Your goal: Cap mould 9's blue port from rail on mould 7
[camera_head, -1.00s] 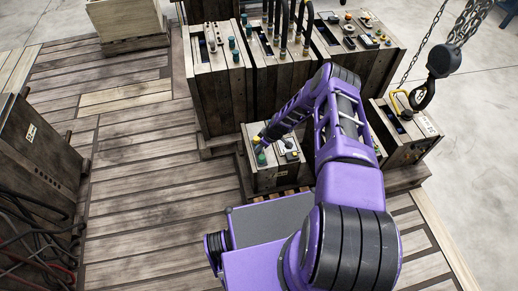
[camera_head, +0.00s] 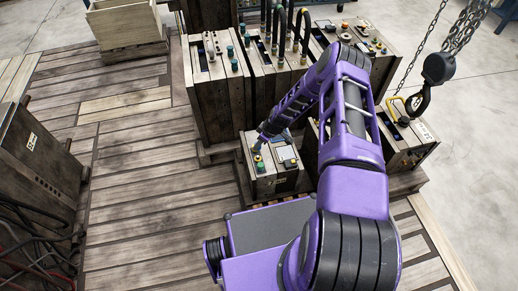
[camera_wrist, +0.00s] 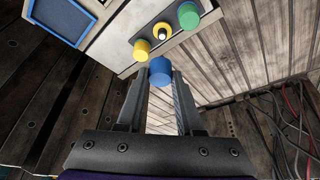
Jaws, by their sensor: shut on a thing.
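My gripper (camera_wrist: 160,98) is shut on a blue cap (camera_wrist: 160,71), which sits between the fingertips in the wrist view. Just beyond it, on the light top of a mould (camera_wrist: 110,40), stand a yellow cap (camera_wrist: 141,50), a yellow-ringed black piece (camera_wrist: 161,31) and a green cap (camera_wrist: 188,16) in a row. The blue cap appears clear of this row. In the head view my gripper (camera_head: 258,145) is over the rear left corner of the small front mould (camera_head: 268,187). Its yellow cap (camera_head: 258,159) and green cap (camera_head: 260,167) show there. I cannot read the mould numbers.
Tall wooden moulds (camera_head: 220,95) with hoses stand behind. Another mould (camera_head: 408,142) stands at the right beneath a chain hook (camera_head: 420,100). A dark cabinet (camera_head: 35,160) with cables is at the left. The plank floor (camera_head: 140,190) between is clear.

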